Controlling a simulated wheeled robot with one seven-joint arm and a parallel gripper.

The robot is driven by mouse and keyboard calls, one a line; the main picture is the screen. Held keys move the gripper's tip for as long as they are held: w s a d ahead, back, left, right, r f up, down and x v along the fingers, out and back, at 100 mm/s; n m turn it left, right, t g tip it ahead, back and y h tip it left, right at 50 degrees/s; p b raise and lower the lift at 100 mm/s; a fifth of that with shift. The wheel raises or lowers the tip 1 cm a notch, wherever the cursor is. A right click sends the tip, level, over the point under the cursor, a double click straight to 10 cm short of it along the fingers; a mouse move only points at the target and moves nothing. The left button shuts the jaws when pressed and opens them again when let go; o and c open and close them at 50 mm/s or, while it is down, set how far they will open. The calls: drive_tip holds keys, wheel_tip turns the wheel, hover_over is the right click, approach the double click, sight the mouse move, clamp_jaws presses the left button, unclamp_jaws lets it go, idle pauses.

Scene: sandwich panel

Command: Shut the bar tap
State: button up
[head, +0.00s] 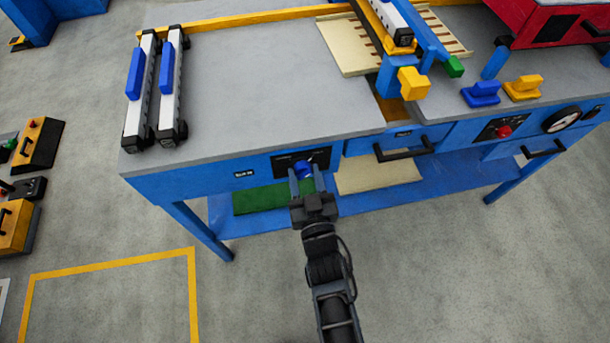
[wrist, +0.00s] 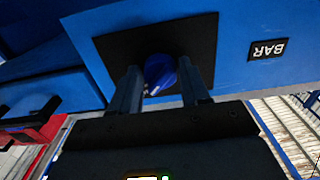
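The bar tap is a blue knob (head: 303,169) on a black plate (head: 289,162) set in the blue front of the workbench. In the wrist view the blue knob (wrist: 160,73) sits on the black plate (wrist: 196,38), beside a small label reading BAR (wrist: 267,49). My gripper (head: 306,183) reaches up to the knob from the front. In the wrist view my gripper's fingers (wrist: 160,85) are apart, one on each side of the knob. I cannot tell whether either finger touches it. The knob's lower part is hidden by my gripper.
The grey bench top (head: 250,80) overhangs the blue front just above the knob. A drawer with a black handle (head: 404,147) is to the right, and a red button (head: 504,131) is further right. A lower blue shelf (head: 440,195) runs beneath. The floor in front is clear.

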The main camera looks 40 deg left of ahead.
drive_tip(key=c, duration=0.6)
drive_tip(key=shift+f+b, duration=0.1)
drive_tip(key=shift+b, duration=0.2)
drive_tip(key=n+b, duration=0.4)
drive_tip(key=n, duration=0.1)
drive_tip(key=shift+f+n, duration=0.1)
drive_tip(key=shift+n, duration=0.2)
drive_tip(key=n+b, duration=0.3)
drive_tip(key=n, duration=0.3)
drive_tip(key=shift+d, duration=0.1)
drive_tip(key=n, duration=0.2)
drive_tip(key=n+b, duration=0.1)
drive_tip(key=n, duration=0.3)
drive_tip(key=shift+r, duration=0.25)
drive_tip(key=shift+n, duration=0.3)
